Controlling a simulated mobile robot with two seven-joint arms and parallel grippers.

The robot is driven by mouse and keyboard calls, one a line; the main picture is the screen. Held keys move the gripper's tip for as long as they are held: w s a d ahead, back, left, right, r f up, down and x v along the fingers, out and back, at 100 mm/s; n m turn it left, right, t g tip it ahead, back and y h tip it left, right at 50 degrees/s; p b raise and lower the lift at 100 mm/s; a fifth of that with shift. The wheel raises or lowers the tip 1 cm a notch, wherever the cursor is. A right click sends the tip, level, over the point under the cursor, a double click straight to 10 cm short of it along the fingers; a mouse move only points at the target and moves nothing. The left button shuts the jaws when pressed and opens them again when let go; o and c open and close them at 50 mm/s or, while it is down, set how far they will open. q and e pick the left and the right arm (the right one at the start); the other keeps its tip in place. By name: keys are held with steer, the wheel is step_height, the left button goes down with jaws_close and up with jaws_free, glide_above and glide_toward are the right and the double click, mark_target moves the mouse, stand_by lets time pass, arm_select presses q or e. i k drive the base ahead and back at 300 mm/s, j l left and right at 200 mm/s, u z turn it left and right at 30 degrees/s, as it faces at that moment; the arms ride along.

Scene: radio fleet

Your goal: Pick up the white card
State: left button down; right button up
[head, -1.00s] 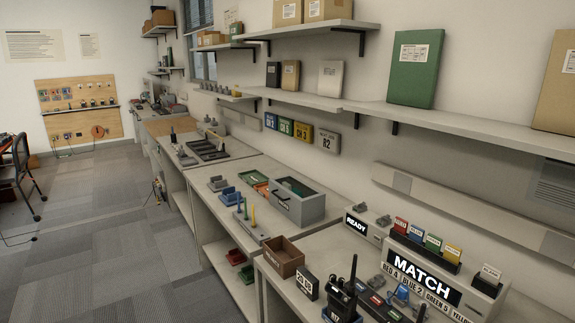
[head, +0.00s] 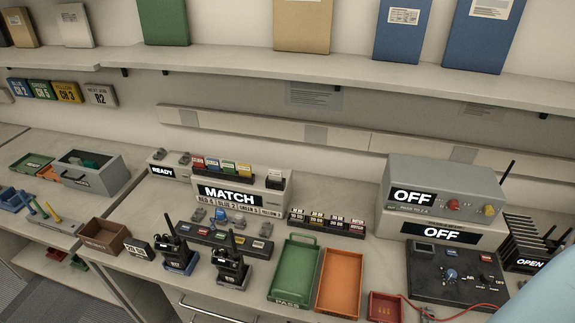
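Neither of my grippers is in view, so nothing is seen touching the card.
Two radios (head: 230,262) stand in front of the MATCH unit. A green tray (head: 295,268) and an orange tray (head: 337,280) lie to the right. A grey OFF box (head: 440,185) and a red cable (head: 465,309) are further right. A shelf (head: 300,65) runs above.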

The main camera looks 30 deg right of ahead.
mark_target(274, 175)
steer(key=z, duration=0.9)
